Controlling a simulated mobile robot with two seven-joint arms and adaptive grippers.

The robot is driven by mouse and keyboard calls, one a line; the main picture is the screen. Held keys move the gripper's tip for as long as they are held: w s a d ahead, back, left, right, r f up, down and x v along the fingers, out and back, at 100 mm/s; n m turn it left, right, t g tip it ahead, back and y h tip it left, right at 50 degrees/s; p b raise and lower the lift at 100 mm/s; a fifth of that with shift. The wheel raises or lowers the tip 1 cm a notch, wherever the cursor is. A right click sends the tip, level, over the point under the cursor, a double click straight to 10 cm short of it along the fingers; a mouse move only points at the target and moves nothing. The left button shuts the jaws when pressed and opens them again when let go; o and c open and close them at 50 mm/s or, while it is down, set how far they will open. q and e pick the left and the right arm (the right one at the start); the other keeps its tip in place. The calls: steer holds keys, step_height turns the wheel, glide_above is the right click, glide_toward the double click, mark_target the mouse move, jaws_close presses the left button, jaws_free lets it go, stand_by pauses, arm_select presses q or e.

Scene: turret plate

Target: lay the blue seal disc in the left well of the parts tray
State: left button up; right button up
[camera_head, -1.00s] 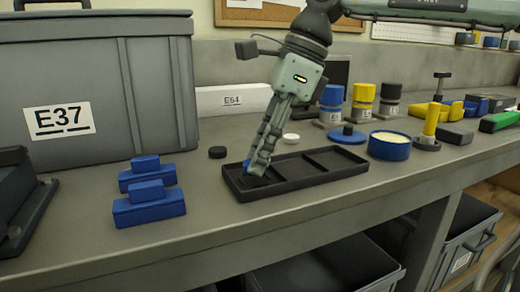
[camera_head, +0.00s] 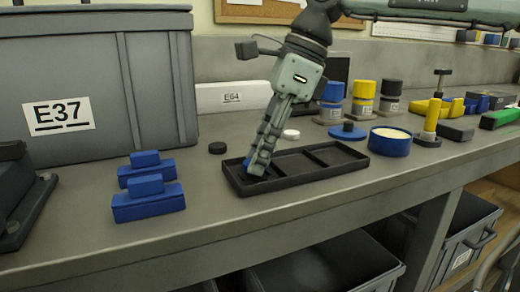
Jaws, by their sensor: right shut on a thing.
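The black parts tray (camera_head: 312,176) lies on the grey bench, with its wells in a row. My right gripper (camera_head: 256,168) reaches down from above into the tray's left well. It is shut on the blue seal disc (camera_head: 247,162), of which only a small blue edge shows beside the fingertips. The fingers hide the rest of the disc, so I cannot tell whether it touches the well floor. My left gripper is not in view.
Blue stepped blocks (camera_head: 149,201) stand left of the tray. A black cap (camera_head: 217,148) and a white cap (camera_head: 291,134) lie behind it. A blue bowl (camera_head: 390,145) and a blue knobbed lid (camera_head: 347,132) stand to the right. A large grey bin (camera_head: 90,90) fills the back left.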

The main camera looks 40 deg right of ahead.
steer(key=shift+f, duration=0.3)
stand_by(0.8)
stand_by(0.3)
steer(key=o, duration=0.9)
steer(key=shift+o, duration=0.2)
steer(key=v, duration=1.2)
steer(key=shift+a, duration=0.15)
